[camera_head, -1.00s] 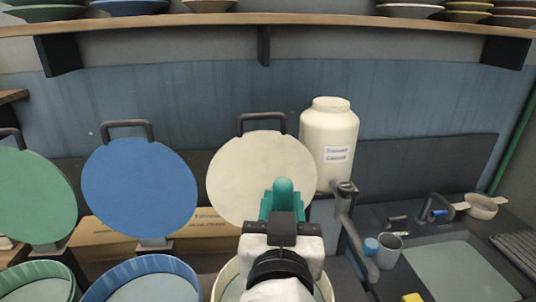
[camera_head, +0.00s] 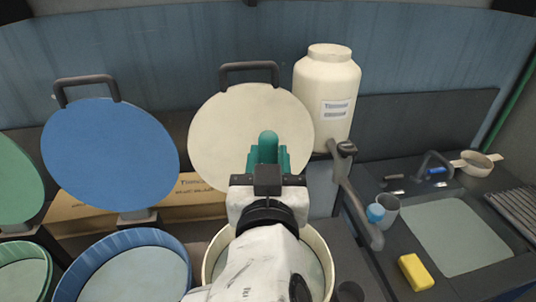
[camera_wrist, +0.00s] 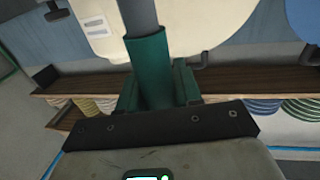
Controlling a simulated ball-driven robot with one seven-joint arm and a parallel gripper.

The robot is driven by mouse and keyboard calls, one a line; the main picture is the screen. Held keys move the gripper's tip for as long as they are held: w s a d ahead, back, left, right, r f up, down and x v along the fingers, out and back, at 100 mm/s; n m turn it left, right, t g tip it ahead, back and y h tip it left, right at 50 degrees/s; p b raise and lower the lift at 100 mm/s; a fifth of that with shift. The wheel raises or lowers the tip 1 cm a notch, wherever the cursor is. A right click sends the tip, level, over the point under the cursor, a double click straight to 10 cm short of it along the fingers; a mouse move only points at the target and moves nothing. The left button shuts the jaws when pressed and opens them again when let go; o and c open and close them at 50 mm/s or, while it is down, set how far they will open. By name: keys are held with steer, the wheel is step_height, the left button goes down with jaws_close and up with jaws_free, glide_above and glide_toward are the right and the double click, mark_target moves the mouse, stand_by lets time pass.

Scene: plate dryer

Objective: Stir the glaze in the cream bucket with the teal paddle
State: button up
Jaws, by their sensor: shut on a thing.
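My gripper (camera_head: 268,168) is shut on the teal handle of the paddle (camera_head: 268,140). In the wrist view the teal handle (camera_wrist: 149,65) sits between the jaws, with a grey shaft running on from it. The cream bucket (camera_head: 327,262) stands below my arm with its cream lid (camera_head: 225,110) raised upright behind it. Pale glaze (camera_head: 313,268) shows inside the rim, partly covered by my arm. The paddle's lower end is hidden in the head view, so I cannot tell whether it is in the glaze.
A blue bucket (camera_head: 120,238) and a green bucket (camera_head: 48,270) stand open to the left, with raised lids. A cream jar (camera_head: 327,85) stands behind. To the right are a metal arm-like fixture (camera_head: 352,195), a grey cup (camera_head: 390,210), a yellow sponge (camera_head: 415,272) and a sink area (camera_head: 455,235).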

step_height(320, 180, down, 15)
steer(key=b, duration=1.2)
steer(key=shift+r+b, duration=0.15)
steer(key=shift+b, duration=0.25)
